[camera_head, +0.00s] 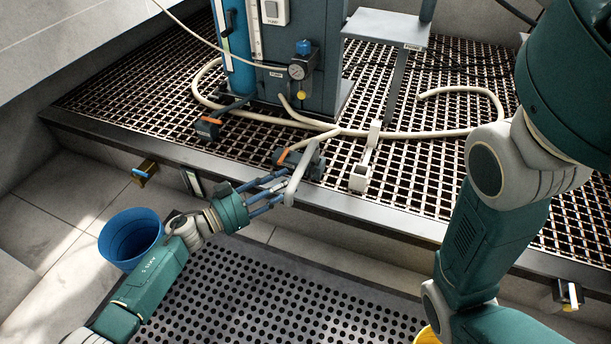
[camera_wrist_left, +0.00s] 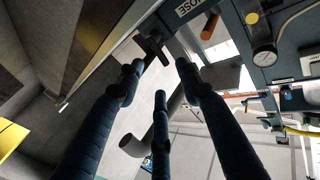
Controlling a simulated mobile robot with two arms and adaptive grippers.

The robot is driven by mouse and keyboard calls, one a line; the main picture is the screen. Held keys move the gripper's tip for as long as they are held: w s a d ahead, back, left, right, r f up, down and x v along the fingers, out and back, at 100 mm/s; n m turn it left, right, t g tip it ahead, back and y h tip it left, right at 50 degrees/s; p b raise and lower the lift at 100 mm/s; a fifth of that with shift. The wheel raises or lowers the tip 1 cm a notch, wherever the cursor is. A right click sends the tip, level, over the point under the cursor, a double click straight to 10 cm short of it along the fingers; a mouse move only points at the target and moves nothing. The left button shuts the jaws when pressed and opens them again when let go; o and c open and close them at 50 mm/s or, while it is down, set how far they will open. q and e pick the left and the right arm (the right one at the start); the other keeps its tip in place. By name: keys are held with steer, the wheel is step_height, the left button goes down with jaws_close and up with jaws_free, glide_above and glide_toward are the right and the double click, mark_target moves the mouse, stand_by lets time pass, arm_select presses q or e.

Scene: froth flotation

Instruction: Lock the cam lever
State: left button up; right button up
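A valve block (camera_head: 310,165) with an orange handle (camera_head: 293,153) sits near the front edge of the grating. A light grey bar (camera_head: 297,180) with a rounded end sticks out from it, apparently the cam lever. In the left wrist view, the grey bar (camera_wrist_left: 132,146) runs diagonally behind the fingers, and the orange handle (camera_wrist_left: 209,27) shows by a "HOSE" label. My left gripper (camera_head: 278,183) is at the grey bar, its three blue fingers spread in the left wrist view (camera_wrist_left: 160,76). Whether a finger touches the bar is unclear. My right gripper is out of view.
A panel cabinet (camera_head: 330,60) with a gauge (camera_head: 297,71) stands behind. A cream hose (camera_head: 400,136) loops over the grating (camera_head: 440,160). A white bracket (camera_head: 361,177) stands right of the block. A blue bucket (camera_head: 131,240) is on the floor at left.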

mark_target(312, 169)
arm_select(q)
steer(key=b+x, duration=0.2)
steer(key=x, duration=0.3)
steer(key=shift+w+d+f+b, duration=0.1)
steer(key=shift+w+d+b, duration=0.1)
steer(key=shift+d+b, duration=0.1)
steer(key=shift+w+d, duration=0.25)
steer(key=shift+d, duration=0.15)
jaws_close()
